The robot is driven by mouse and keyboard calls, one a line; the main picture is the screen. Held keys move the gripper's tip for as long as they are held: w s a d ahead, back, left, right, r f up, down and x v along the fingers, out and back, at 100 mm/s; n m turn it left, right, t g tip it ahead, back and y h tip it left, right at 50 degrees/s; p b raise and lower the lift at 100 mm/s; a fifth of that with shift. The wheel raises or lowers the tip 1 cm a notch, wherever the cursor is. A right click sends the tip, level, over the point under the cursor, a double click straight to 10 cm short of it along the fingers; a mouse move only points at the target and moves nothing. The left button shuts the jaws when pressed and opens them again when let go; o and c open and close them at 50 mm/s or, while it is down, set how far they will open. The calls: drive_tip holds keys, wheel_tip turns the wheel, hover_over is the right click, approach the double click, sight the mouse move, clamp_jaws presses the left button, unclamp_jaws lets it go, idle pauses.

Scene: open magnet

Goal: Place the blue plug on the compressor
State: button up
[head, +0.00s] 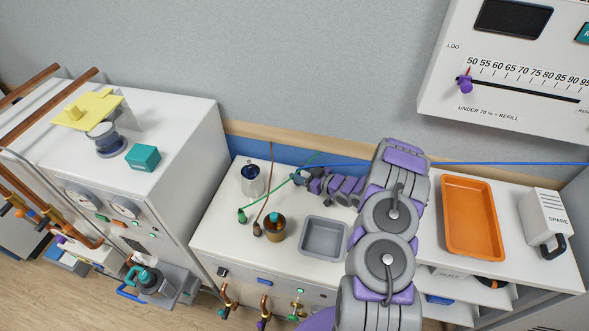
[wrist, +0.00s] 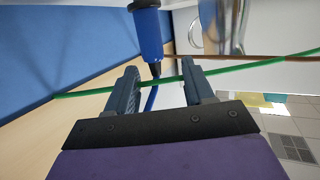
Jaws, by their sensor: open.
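The blue plug (wrist: 149,35) shows in the wrist view just beyond my open fingers. Its narrow end lines up with the gap between the fingertips, and a piece of blue cable (wrist: 151,98) shows between the fingers. In the head view my gripper (head: 302,181) is over the back of the white bench, by the blue wall strip; the plug cannot be told apart there. A green cable (wrist: 75,95) crosses the finger gap. The white cabinet with gauges (head: 160,190) at left may be the compressor; no label is readable.
A grey tray (head: 324,237), a brown pot (head: 273,229), a shiny metal vessel (head: 252,180) and a green plug (head: 241,216) are on the bench. A blue cable (head: 470,163) runs along the wall.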

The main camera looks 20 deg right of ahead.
drive_tip(key=shift+s+d+r, duration=0.2)
drive_tip(key=shift+s, duration=0.4)
drive_tip(key=shift+s+d+r, duration=0.15)
drive_tip(key=shift+s+r, duration=0.05)
drive_tip(key=shift+s, duration=0.35)
drive_tip(key=shift+s+d, duration=0.15)
drive_tip(key=shift+d, duration=0.1)
drive_tip(key=shift+d, duration=0.15)
